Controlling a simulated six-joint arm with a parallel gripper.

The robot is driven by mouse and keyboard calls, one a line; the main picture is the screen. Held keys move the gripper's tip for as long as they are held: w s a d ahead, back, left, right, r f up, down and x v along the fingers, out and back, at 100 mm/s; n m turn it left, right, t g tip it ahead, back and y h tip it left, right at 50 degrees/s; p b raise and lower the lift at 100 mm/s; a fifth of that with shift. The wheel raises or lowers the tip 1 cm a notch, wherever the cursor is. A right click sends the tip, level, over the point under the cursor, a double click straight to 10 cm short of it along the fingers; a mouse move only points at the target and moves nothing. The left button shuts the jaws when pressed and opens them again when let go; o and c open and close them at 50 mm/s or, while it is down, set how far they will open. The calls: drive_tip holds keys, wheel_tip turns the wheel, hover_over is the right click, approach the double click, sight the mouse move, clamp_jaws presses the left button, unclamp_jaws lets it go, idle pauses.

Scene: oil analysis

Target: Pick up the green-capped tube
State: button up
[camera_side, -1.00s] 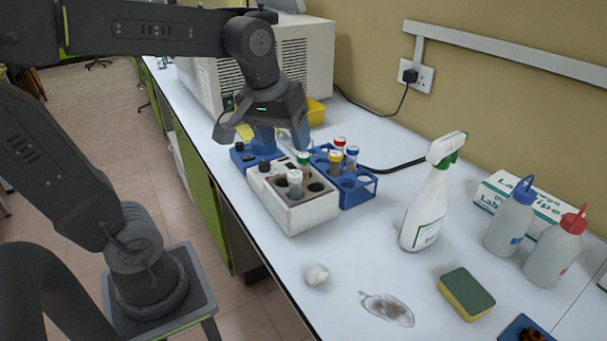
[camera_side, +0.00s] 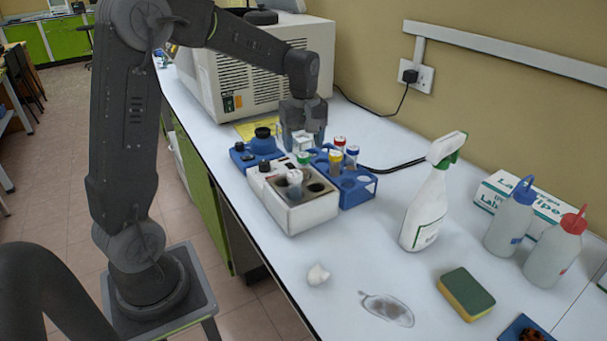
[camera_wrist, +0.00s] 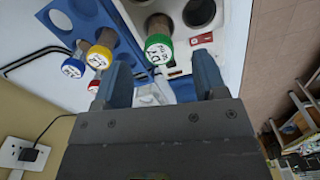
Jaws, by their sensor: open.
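The green-capped tube (camera_side: 304,158) stands in the white block (camera_side: 298,218), at the end near my gripper; its cap (camera_wrist: 158,48) shows large in the wrist view. My gripper (camera_side: 302,142) is above and just behind it, fingers pointing down. In the wrist view the two blue-grey fingers (camera_wrist: 162,80) are apart, with the green cap beyond the gap between their tips. Nothing is held. A white-capped tube (camera_side: 294,180) stands in the same block.
A blue rack (camera_side: 358,193) beside the block holds tubes with red (camera_side: 340,142), yellow (camera_side: 336,159) and blue (camera_side: 352,155) caps, close to my gripper. A blue device (camera_side: 256,152) stands left. A spray bottle (camera_side: 428,210) stands right.

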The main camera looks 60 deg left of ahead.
sight(303, 155)
drive_tip(key=shift+w+a+f, duration=0.1)
drive_tip(key=shift+f, duration=1.6)
drive_tip(key=shift+w+a+f, duration=0.1)
drive_tip(key=shift+f, duration=1.6)
drive_tip(key=shift+c, duration=0.4)
drive_tip(key=c, duration=0.9)
